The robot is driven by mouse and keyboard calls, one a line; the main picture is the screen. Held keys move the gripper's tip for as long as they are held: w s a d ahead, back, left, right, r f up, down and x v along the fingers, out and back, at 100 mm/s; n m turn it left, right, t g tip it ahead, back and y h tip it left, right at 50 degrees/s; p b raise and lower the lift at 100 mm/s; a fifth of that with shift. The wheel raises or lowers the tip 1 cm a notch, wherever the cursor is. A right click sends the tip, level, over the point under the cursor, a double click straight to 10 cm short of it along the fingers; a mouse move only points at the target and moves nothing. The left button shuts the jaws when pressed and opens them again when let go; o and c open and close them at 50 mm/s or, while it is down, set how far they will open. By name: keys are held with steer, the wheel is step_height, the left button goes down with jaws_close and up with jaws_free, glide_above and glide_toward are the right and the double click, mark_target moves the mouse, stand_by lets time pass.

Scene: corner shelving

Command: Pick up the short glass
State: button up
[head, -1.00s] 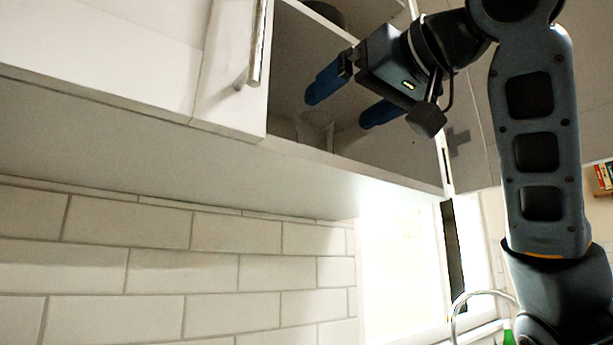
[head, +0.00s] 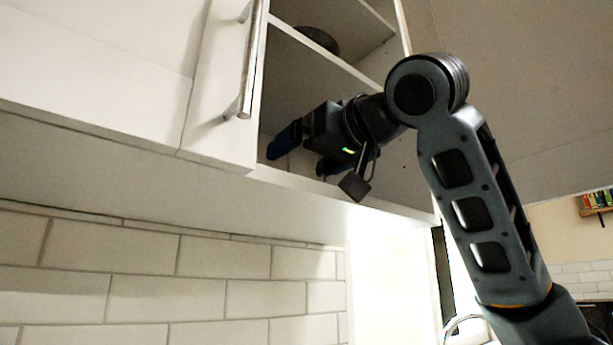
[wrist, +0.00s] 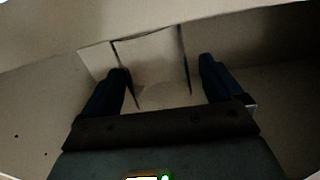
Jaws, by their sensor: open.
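A pale, see-through shape that looks like the short glass (wrist: 155,60) shows in the wrist view, with dark side edges and a curved lower edge. It stands in the lower compartment of the open wall cabinet. My gripper (head: 298,160) is open and reaches into that compartment. In the wrist view its two blue fingers (wrist: 165,66) lie on either side of the glass, with no clear contact. In the head view the glass is too faint and too covered by my gripper to make out.
The cabinet's open door (head: 222,95) with a long metal handle (head: 250,60) is left of my gripper. A shelf board (head: 325,60) runs above it, with a dark round dish (head: 318,38) on top. The cabinet's bottom edge lies just below my gripper.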

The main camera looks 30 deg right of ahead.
steer(key=c, duration=1.2)
steer(key=shift+c, duration=0.2)
steer(key=shift+r, duration=0.15)
